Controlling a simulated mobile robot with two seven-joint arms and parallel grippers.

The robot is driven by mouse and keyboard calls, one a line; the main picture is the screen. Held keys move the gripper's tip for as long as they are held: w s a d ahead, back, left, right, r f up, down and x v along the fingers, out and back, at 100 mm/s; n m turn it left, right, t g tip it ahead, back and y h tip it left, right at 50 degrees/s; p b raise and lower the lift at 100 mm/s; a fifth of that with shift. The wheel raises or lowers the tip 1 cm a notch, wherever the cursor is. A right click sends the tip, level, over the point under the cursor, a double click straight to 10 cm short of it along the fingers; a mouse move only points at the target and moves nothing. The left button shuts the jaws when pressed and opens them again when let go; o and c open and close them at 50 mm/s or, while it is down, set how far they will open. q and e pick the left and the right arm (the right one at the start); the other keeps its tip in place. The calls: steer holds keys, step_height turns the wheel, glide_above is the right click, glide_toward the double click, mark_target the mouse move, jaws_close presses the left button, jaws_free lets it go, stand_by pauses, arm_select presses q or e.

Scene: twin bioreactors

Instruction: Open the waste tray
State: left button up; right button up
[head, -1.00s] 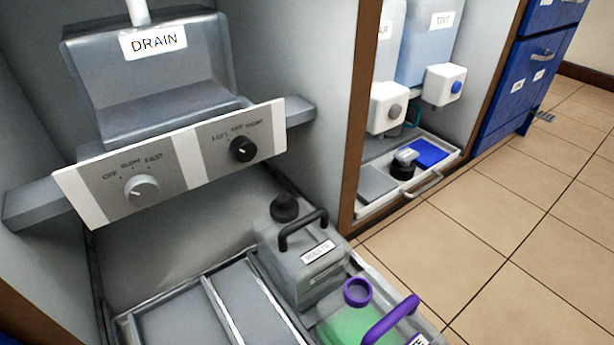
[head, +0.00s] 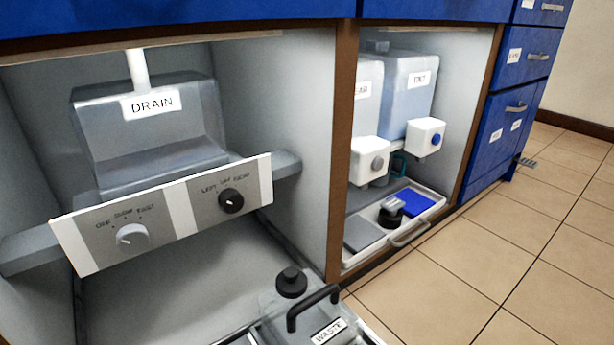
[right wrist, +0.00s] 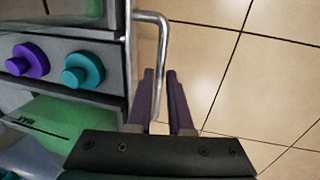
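The waste tray stands pulled out of the left cabinet bay; only part of its rim (head: 365,333) shows at the bottom of the head view. A grey, see-through waste bottle (head: 270,322) with a black cap and black handle stands in it, partly cut off. In the right wrist view, my right gripper (right wrist: 161,75) has its two purple fingers close together on either side of a bent metal handle bar (right wrist: 163,45). It looks shut on that bar, which appears to be the tray's handle. My left gripper is not in view.
A drain vessel (head: 150,155) and a knob panel (head: 165,212) are above the tray. The right bay holds another tray (head: 425,215) under two dispensers. Purple and teal knobs (right wrist: 83,70) show beside the handle.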

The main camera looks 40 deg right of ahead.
steer(key=o, duration=0.4)
steer(key=r+p, duration=0.3)
steer(key=s+r+p, duration=0.1)
steer(key=r+p, duration=0.2)
steer(key=s+r+p, duration=0.1)
steer(key=r+p, duration=0.2)
steer(key=shift+r, duration=0.4)
steer(key=shift+w, duration=0.1)
